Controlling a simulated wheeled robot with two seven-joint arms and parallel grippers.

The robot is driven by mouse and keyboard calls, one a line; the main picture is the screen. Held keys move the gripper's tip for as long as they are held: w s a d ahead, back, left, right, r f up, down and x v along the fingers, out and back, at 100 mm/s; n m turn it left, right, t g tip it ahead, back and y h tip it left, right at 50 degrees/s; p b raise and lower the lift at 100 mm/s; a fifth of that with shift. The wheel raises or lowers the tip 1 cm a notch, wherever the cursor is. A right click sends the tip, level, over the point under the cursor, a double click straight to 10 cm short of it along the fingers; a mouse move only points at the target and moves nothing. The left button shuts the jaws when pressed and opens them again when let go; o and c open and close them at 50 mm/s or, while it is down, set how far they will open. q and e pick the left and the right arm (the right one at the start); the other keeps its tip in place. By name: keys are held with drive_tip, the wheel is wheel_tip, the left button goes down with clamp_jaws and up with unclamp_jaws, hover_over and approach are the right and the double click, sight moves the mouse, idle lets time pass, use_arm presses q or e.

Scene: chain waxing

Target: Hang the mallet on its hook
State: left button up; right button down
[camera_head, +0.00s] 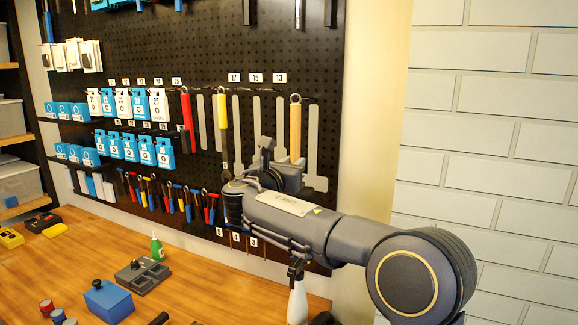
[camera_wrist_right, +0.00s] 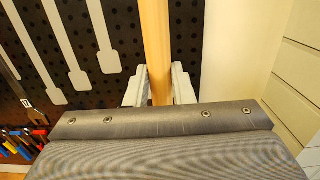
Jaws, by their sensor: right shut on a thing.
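The mallet's light wooden handle (camera_head: 295,128) stands upright in front of the black pegboard, its rounded top end near the row of number labels. The lower part of the mallet is hidden behind my right gripper and arm, and I see no mallet head. In the wrist view the handle (camera_wrist_right: 157,45) runs up between the two fingers. My right gripper (camera_wrist_right: 159,88) is shut on this handle; it also shows in the head view (camera_head: 266,158), close to the board. Whether the handle's top touches a hook, I cannot tell. My left gripper is not in view.
A yellow-handled tool (camera_head: 222,112) and a red-handled tool (camera_head: 187,108) hang to the left on the pegboard (camera_head: 210,50). Grey tool outlines (camera_head: 313,140) flank the mallet. Below is a wooden bench (camera_head: 205,290) with a blue box (camera_head: 108,300) and a green bottle (camera_head: 157,248).

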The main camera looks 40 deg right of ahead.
drive_tip(key=shift+p+x, duration=0.35)
drive_tip(key=shift+x, duration=1.45)
drive_tip(key=shift+w+d+f, duration=0.25)
drive_tip(key=shift+w+d, duration=0.05)
drive_tip(key=shift+d, duration=0.25)
drive_tip(key=c, duration=1.2)
unclamp_jaws()
drive_tip(key=shift+o, duration=0.2)
drive_tip(key=shift+f, duration=0.1)
drive_tip(key=shift+a, duration=0.1)
